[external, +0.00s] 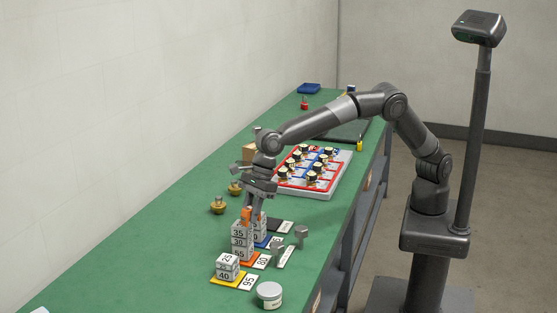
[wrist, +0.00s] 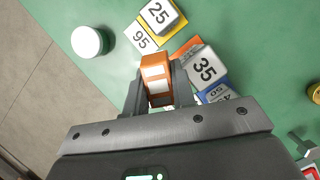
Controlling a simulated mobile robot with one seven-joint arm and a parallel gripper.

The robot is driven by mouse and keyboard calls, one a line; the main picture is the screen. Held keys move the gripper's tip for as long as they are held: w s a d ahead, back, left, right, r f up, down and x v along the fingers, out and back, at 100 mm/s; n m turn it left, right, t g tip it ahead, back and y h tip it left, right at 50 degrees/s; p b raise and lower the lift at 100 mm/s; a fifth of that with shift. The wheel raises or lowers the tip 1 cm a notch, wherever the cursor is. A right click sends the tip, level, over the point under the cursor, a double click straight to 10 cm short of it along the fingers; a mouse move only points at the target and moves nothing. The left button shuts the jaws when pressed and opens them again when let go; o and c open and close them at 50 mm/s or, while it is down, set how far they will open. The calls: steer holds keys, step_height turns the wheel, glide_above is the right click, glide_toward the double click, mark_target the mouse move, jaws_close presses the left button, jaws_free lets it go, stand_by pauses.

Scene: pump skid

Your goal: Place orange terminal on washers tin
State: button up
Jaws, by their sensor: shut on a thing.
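The orange terminal (wrist: 154,68), an orange block with white faces, is between the fingers of my gripper (wrist: 158,90) in the wrist view. My gripper (external: 256,208) is shut on it. In the external view the orange terminal (external: 246,216) shows small beside the top of a stack of numbered blocks; I cannot tell whether it touches them. A round silver tin with a pale lid (external: 269,294), likely the washers tin, stands at the near edge of the green bench. The tin (wrist: 87,41) is at the upper left in the wrist view, apart from my gripper. Its lid looks bare.
A block stack topped by 35 (wrist: 205,67) is close right of my gripper. A shorter stack topped by 25 (external: 227,261) stands on a yellow plate near the tin. Grey fittings (external: 301,235), brass parts (external: 217,206) and a red-edged tray (external: 322,194) stand around.

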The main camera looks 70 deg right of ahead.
mark_target(265, 292)
steer(key=s+a, duration=0.5)
steer(key=shift+s+n, duration=0.35)
steer(key=shift+n, duration=0.05)
steer(key=s+a+f, duration=0.1)
steer(key=a+f, duration=0.1)
steer(key=a, duration=0.1)
steer(key=s+a+f, duration=0.2)
steer(key=a, duration=0.1)
steer(key=s+a+f, duration=0.2)
steer(key=a, duration=0.2)
steer(key=shift+f, duration=0.35)
jaws_close()
steer(key=shift+f, duration=1.95)
steer(key=shift+f, duration=0.15)
steer(key=o, duration=1)
jaws_free()
